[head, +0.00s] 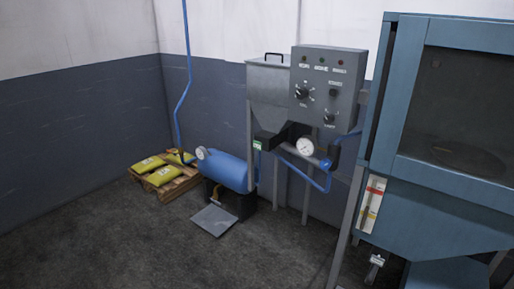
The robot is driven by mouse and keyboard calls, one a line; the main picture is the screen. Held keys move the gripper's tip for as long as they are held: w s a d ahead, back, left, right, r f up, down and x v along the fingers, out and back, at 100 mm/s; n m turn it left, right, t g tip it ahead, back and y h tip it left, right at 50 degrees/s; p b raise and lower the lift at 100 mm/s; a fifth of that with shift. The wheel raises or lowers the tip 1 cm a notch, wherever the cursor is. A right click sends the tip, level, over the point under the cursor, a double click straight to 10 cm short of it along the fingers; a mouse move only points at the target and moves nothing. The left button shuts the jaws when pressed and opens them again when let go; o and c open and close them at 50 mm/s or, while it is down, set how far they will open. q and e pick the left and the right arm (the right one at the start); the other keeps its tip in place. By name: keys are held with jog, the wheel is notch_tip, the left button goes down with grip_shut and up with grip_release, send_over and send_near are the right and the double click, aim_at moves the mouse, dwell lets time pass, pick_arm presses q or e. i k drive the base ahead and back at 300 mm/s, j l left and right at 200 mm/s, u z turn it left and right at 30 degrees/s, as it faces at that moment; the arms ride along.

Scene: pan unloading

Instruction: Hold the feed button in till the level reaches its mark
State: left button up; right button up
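Neither of my grippers is in view. A grey control panel (346,72) hangs at the centre, with small round lamps or buttons along its top and several dark knobs below. The labels are too small to read, so I cannot tell which control is the feed button. The cabinet has a large dark window (460,110).
A grey hopper (268,83) on legs stands beside the panel, with a round gauge (306,146) below. A blue tank (226,170) and a pallet (178,186) with yellow bags stand left.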

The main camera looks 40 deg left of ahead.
aim_at(256, 146)
jog(key=i+j+u, duration=0.15)
jog(key=i+j, duration=0.3)
jog(key=i+j+u, duration=0.2)
jog(key=i+j, duration=0.2)
jog(key=i+j+u, duration=0.15)
jog(key=i+j, duration=0.15)
jog(key=i, duration=0.3)
jog(key=i+j+u, duration=0.15)
jog(key=i, duration=0.4)
jog(key=j, duration=0.15)
